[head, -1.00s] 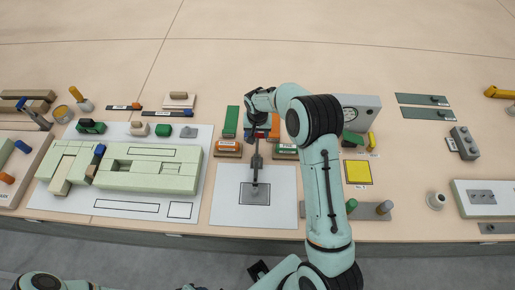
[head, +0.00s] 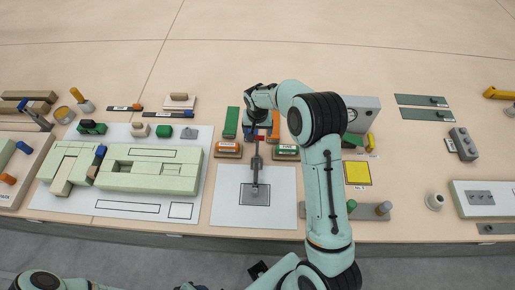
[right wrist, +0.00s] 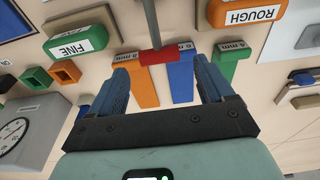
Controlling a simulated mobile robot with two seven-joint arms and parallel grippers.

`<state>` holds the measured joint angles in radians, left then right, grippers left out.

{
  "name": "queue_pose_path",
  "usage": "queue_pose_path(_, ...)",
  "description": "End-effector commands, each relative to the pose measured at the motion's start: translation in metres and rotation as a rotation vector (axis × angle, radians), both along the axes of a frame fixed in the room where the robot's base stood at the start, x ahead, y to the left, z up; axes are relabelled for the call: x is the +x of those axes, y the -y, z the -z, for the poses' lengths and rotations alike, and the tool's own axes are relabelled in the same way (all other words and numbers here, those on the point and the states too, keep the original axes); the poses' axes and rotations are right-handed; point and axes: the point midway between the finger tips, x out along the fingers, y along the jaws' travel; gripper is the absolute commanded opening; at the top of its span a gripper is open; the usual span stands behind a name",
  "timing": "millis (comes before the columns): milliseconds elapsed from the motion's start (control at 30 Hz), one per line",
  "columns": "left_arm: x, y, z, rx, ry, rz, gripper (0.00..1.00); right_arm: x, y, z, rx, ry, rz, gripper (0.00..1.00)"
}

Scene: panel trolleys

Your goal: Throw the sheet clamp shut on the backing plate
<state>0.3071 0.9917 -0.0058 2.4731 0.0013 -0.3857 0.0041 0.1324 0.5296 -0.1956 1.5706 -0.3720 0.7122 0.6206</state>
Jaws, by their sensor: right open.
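The sheet clamp's lever, a thin dark bar (head: 257,162), extends away from its mount on the grey backing plate (head: 247,197), which lies on a white sheet. Its red grip (head: 260,138) is at the lever's far end; it also shows as the red grip (right wrist: 158,57) in the right wrist view. My right gripper (head: 260,129) is open at the grip. In the right wrist view its blue-padded fingers (right wrist: 162,72) stand apart either side of the grip, with gaps visible. The plate is outside the wrist view.
An orange ROUGH block (head: 228,149) and a green FINE block (head: 287,151) flank the lever. Orange, blue (right wrist: 181,80) and green marked strips lie behind the grip. A pale green panel assembly (head: 150,170) lies left; a yellow square (head: 357,172) lies right.

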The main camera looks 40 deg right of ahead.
Motion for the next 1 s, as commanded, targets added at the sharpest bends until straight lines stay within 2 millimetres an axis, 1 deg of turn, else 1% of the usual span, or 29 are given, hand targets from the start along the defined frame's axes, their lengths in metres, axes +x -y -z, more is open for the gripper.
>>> queue_pose_path(33,0.002,0.0,-0.002,0.0,0.002,0.0,0.43,0.0,0.0,-0.006,-0.001,0.002,0.0,0.81)
queue_pose_path(133,0.003,0.0,-0.004,0.0,0.003,0.0,0.43,0.0,-0.001,-0.01,0.0,0.001,0.0,0.81)
queue_pose_path(467,0.003,0.0,-0.004,0.0,0.003,0.0,0.43,-0.001,-0.001,-0.01,0.0,0.0,0.0,0.81)
queue_pose_path(567,0.004,0.0,-0.006,-0.001,0.005,0.0,0.43,-0.001,-0.001,-0.016,0.0,0.0,0.0,0.81)
queue_pose_path(833,0.014,0.0,-0.018,0.0,0.016,0.0,0.43,-0.004,-0.004,-0.047,0.0,0.003,0.0,0.81)
queue_pose_path(900,0.015,0.0,-0.02,0.0,0.017,0.0,0.43,-0.004,-0.005,-0.05,0.0,0.001,0.0,0.81)
queue_pose_path(1000,0.014,0.0,-0.019,0.0,0.016,0.0,0.43,-0.005,-0.005,-0.05,0.0,0.0,0.0,0.81)
